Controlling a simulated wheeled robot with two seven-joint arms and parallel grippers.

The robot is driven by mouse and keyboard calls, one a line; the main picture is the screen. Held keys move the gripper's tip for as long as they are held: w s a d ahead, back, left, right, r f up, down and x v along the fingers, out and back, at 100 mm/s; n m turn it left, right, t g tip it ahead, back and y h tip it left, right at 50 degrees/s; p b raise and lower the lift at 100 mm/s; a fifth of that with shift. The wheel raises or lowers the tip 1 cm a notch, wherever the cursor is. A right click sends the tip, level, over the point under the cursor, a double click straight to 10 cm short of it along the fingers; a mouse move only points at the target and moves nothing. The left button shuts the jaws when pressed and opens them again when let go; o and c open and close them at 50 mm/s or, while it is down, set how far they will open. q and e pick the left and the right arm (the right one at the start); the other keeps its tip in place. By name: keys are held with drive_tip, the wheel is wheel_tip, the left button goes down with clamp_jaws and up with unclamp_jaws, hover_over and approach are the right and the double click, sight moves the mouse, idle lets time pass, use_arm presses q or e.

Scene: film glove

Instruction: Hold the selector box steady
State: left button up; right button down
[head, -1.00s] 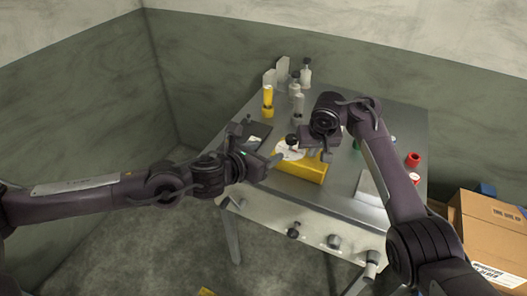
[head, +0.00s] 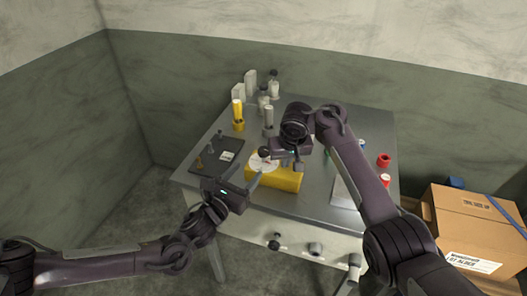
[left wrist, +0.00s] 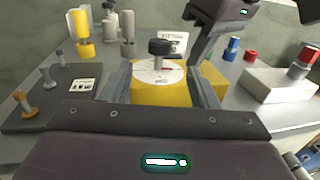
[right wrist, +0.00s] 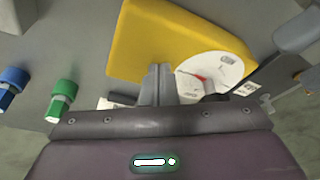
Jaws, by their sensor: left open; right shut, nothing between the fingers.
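The selector box (head: 283,181) is a yellow box on the grey table, with a white dial and a dark knob (head: 264,153) on top. It also shows in the left wrist view (left wrist: 165,96) and the right wrist view (right wrist: 150,45). My left gripper (head: 243,178) is open at the box's left front. In the left wrist view the box's dial end appears between its spread fingers; I cannot tell whether they touch it. My right gripper (head: 297,166) is shut and empty over the box, its closed fingers (right wrist: 158,85) partly covering box and dial.
A dark panel with small levers (head: 212,152) lies left of the box. A yellow cylinder (head: 238,116) and several grey pieces stand behind. A red knob (head: 384,159) is at the right. Knobs line the table's front (head: 274,243). A cardboard box (head: 470,225) stands right of the table.

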sight(264, 156)
use_arm(q)
drive_tip(key=x, duration=1)
drive_tip(key=shift+w+d, duration=0.15)
drive_tip(key=shift+w, duration=0.2)
drive_tip(key=shift+c, duration=0.4)
drive_tip(key=c, duration=0.9)
drive_tip(key=shift+s+d+n+y, duration=0.1)
drive_tip(key=shift+n+y, duration=0.3)
drive_tip(key=shift+y, duration=0.1)
drive_tip(key=n+t+y, duration=0.1)
drive_tip(key=n+y, duration=0.1)
drive_tip(key=y, duration=0.1)
drive_tip(key=shift+d, duration=0.1)
drive_tip(key=shift+n+t+y, duration=0.4)
drive_tip(key=shift+n+y, duration=1.3)
drive_tip(key=shift+y, duration=1)
